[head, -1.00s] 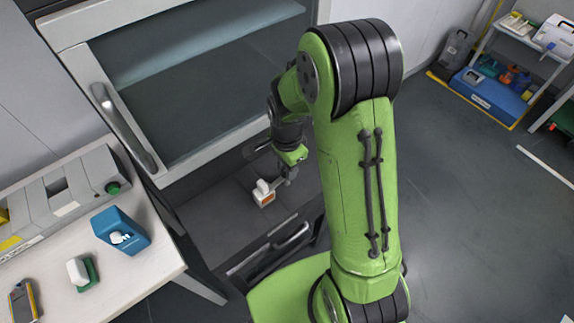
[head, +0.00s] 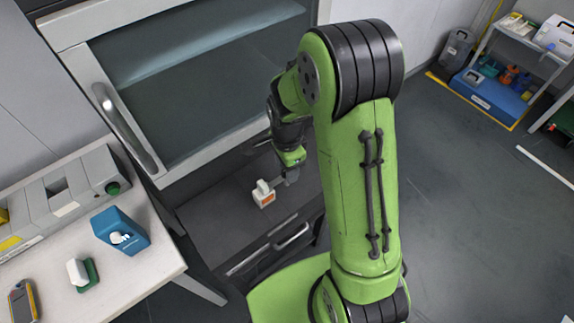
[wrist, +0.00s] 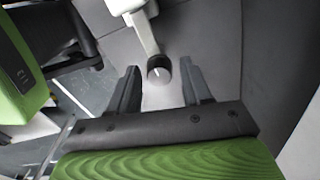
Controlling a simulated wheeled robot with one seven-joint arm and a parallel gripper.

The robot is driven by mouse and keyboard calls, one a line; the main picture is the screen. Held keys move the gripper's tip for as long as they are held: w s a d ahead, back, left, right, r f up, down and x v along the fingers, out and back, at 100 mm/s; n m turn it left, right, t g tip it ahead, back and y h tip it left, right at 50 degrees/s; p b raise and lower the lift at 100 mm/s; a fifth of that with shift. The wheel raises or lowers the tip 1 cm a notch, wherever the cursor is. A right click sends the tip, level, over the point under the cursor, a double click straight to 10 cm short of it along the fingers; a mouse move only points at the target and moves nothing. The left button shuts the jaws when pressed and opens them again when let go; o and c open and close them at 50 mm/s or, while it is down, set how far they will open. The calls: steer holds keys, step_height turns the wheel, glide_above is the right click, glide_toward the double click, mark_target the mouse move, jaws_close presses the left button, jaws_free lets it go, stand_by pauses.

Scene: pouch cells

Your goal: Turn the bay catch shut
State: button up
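In the wrist view a pale lever arm ending in a round black knob with a white mark (wrist: 159,70) reaches down between my gripper's fingertips; it appears to be the bay catch. My gripper (wrist: 160,80) is open, with one dark finger on each side of the knob and visible gaps on both sides. In the head view my gripper (head: 290,178) is low in front of the glass-fronted cabinet, just right of a small white block with an orange face (head: 264,195). The lever and fingertips are too small or hidden to tell apart there.
A cabinet with a glazed door (head: 190,90) and long handle (head: 125,125) stands behind. A dark drawer front with a bar handle (head: 292,238) is below. A bench (head: 150,262) with a blue box (head: 120,230) is at left. Open floor (head: 480,210) lies right.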

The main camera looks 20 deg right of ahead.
steer(key=shift+o, duration=0.3)
step_height(320, 180, up, 16)
steer(key=p, duration=0.4)
steer(key=shift+f, duration=0.15)
steer(key=s+r+n+t, duration=0.2)
steer(key=s+r+n, duration=0.2)
steer(key=s+n, duration=0.4)
steer(key=s+r+n+t, duration=0.3)
steer(key=s+r+n, duration=0.1)
steer(key=s+n, duration=0.4)
steer(key=shift+s+r+t, duration=0.3)
steer(key=shift+s+r, duration=0.1)
steer(key=shift+s, duration=0.6)
